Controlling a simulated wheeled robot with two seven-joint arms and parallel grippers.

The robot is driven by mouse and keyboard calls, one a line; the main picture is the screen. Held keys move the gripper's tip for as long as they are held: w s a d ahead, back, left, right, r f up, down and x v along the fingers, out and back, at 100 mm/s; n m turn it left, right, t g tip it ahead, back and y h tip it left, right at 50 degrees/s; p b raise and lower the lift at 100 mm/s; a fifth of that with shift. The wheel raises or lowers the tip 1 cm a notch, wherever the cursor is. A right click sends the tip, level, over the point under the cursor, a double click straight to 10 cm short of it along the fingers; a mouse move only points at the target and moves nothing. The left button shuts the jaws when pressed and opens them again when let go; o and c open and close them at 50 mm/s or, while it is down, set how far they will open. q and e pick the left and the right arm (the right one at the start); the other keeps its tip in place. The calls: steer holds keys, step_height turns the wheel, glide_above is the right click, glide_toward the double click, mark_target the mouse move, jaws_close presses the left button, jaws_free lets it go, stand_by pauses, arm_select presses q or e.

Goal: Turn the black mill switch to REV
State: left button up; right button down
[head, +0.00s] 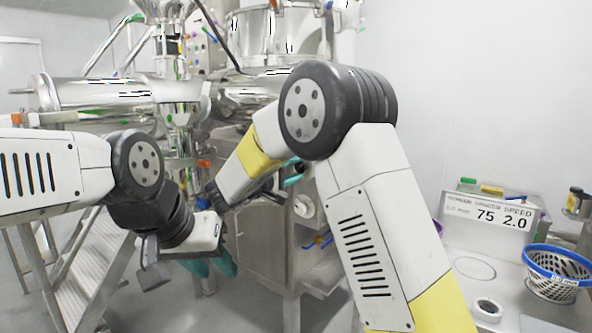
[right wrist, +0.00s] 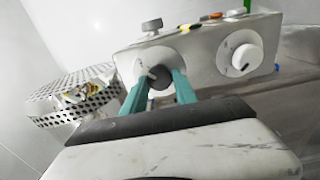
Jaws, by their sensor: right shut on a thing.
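The black mill switch (right wrist: 158,79) is a dark round knob on a pale round plate, on the front of a grey box. A small light mark shows on it, but I cannot read its position. My right gripper (right wrist: 160,88) has its teal fingers on either side of the knob, shut on it. In the head view the right fingertips (head: 293,171) show beside the dark knob (head: 302,168), partly behind my right arm. My left gripper (head: 212,265) hangs low at the left, pointing down, its teal fingers apart and nothing seen between them.
A white dial knob (right wrist: 243,58) sits right of the switch on the same box (right wrist: 205,65). A perforated metal container (right wrist: 75,98) is at left. In the head view, a blue-rimmed basket (head: 555,275) and a display sign (head: 487,214) stand at right. Steel steps (head: 85,270) are at left.

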steer(key=c, duration=1)
jaws_free()
steer(key=shift+o, duration=0.2)
steer(key=shift+s+a, duration=0.1)
steer(key=v, duration=0.7)
steer(key=shift+s+a, duration=0.2)
steer(key=shift+s, duration=0.05)
steer(key=shift+d, duration=0.15)
